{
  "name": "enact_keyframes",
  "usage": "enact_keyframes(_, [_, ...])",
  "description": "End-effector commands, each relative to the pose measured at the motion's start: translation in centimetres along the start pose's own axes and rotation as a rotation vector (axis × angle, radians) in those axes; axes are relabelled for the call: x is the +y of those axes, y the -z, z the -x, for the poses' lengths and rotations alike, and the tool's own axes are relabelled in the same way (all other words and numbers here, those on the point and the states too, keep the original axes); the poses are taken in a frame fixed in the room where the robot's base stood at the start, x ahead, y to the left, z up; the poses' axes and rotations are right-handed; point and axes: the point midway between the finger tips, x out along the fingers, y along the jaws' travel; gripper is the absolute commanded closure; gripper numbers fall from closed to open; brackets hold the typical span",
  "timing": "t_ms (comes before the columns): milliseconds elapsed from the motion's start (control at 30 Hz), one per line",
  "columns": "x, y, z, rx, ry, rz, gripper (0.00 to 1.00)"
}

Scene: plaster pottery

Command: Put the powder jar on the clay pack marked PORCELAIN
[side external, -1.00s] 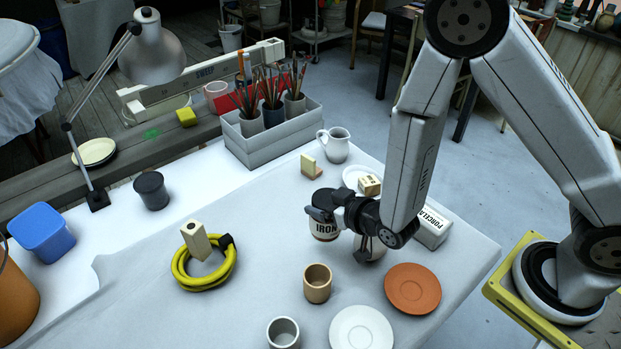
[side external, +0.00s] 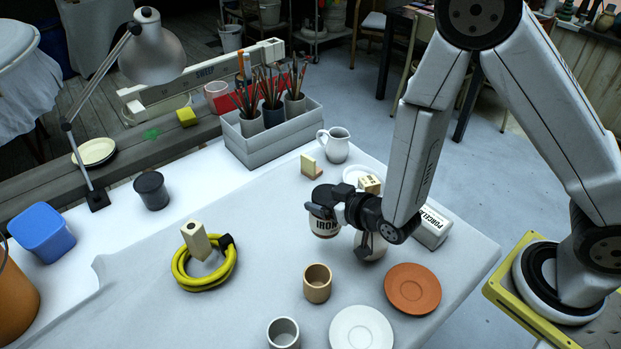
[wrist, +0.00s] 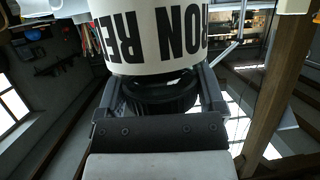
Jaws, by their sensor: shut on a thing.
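Whether the jar's base touches the table is hard to tell. The clay pack (side external: 433,229), a white block with PORCELA visible, lies to the right behind my wrist; my arm hides its left end.
A pale round vessel (side external: 371,250) stands under my wrist, partly hidden. In front are a tan cup (side external: 317,283), a terracotta saucer (side external: 412,288) and a white saucer (side external: 361,330). A yellow hose coil (side external: 190,278) lies left. A small cream block (side external: 370,184) sits near the pack.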

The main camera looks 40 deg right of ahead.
Motion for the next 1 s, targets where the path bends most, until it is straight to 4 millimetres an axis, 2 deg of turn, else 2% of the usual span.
enact_keyframes(367, [1.6, 1.8, -1.3, 0.006, 0.072, 0.029, 1.0])
enact_keyframes(633, [3.5, 3.4, -2.1, 0.008, 0.161, 0.066, 1.0])
enact_keyframes(1000, [6.6, 4.8, -2.1, 0.008, 0.277, 0.114, 1.0])
